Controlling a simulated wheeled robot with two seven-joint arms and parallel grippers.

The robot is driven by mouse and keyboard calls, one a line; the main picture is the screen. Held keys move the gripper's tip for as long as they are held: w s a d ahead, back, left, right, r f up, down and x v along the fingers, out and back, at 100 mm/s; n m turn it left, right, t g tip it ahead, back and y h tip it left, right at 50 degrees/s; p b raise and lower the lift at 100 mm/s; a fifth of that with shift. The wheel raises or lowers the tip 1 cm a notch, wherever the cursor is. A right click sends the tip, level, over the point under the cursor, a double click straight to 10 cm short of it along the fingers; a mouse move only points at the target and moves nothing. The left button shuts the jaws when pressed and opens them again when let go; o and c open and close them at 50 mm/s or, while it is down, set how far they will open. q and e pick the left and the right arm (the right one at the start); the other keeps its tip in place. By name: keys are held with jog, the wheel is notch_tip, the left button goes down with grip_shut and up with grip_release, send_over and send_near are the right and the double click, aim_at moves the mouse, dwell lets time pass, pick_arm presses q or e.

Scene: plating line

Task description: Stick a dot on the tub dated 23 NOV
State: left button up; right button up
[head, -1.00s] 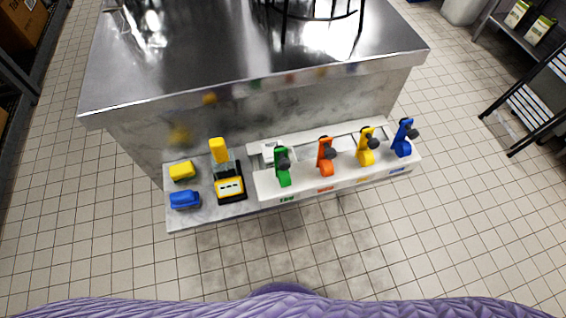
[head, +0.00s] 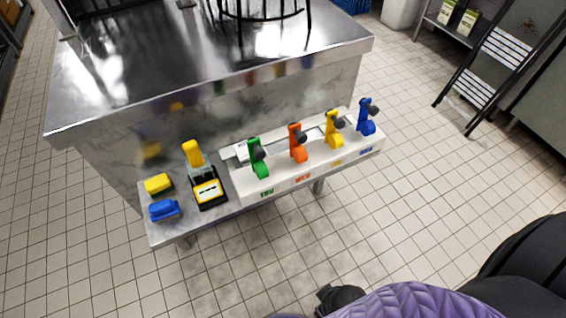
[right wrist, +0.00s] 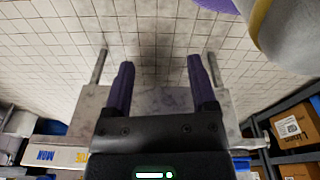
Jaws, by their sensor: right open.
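No tub and no date 23 NOV shows in either view. Four dot dispensers stand in a row on a white rail (head: 310,174): green (head: 258,158), orange (head: 297,143), yellow (head: 333,129) and blue (head: 366,117). The rail's front has coloured day labels; the green one looks like THU, and a blue MON label (right wrist: 46,156) shows in the right wrist view. My right gripper (right wrist: 162,85) is open and empty, its purple fingers apart in front of the shelf's grey underside and the floor. My left gripper is not in view.
The low shelf (head: 215,222) also holds a yellow block (head: 158,184), a blue block (head: 164,210) and a black and yellow device (head: 207,190). Behind is a steel counter (head: 180,75) with a black wire stand (head: 262,14). Tiled floor (head: 270,250) is clear in front.

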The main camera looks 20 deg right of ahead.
jog(key=w+a+r+t+b, duration=0.1)
jog(key=w+r+t+b, duration=0.2)
jog(key=w+r, duration=0.55)
jog(key=m+t, duration=0.2)
jog(key=t, duration=1.2)
send_near(261, 157)
jog(key=w, duration=0.2)
jog(key=shift+y, duration=0.3)
jog(key=w+b, duration=0.3)
jog(key=w, duration=0.5)
jog(key=shift+w+b, duration=0.1)
jog(key=shift+b, duration=0.3)
jog(key=shift+w, duration=0.4)
jog(key=shift+r, duration=0.1)
jog(key=shift+c, duration=0.7)
grip_shut()
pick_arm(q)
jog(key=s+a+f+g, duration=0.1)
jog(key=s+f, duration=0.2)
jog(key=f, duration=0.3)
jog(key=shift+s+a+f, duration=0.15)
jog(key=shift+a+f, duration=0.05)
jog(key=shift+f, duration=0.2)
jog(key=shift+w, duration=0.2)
